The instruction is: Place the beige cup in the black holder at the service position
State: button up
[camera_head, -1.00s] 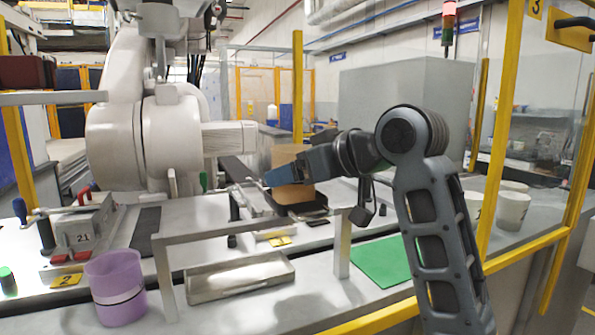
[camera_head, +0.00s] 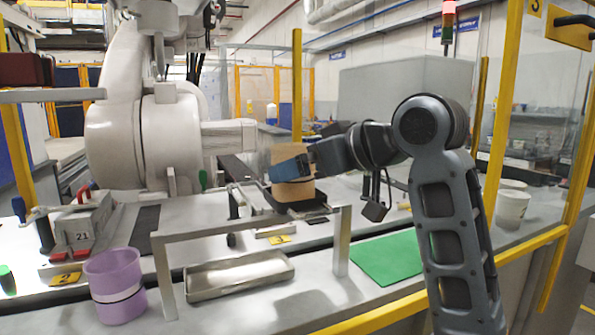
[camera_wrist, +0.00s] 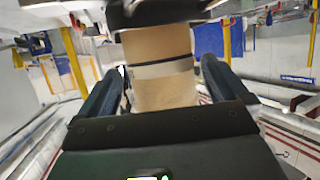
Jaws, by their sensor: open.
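The beige cup (camera_head: 293,194) stands upright in the black holder (camera_head: 316,211) on the bench, in the middle of the head view. My gripper (camera_head: 289,168) reaches in from the right at the cup's side, its blue fingers around the cup. In the wrist view the cup (camera_wrist: 160,88), with its pale band, stands between the two open fingers, with gaps visible on both sides. A dark shape at the top of the wrist view meets the cup's end. The cup's base is hidden by the holder's rim.
A metal frame (camera_head: 250,226) stands in front of the holder, over a shallow metal tray (camera_head: 240,275). A purple cup (camera_head: 115,287) is at the front left. A green mat (camera_head: 385,258) lies right of the frame. A large white robot (camera_head: 165,140) stands behind, left of the holder.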

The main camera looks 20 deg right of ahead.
jog(key=v, duration=0.9)
jog(key=shift+s+d+r, duration=0.15)
jog(key=shift+s+r, duration=0.05)
jog(key=shift+s, duration=0.15)
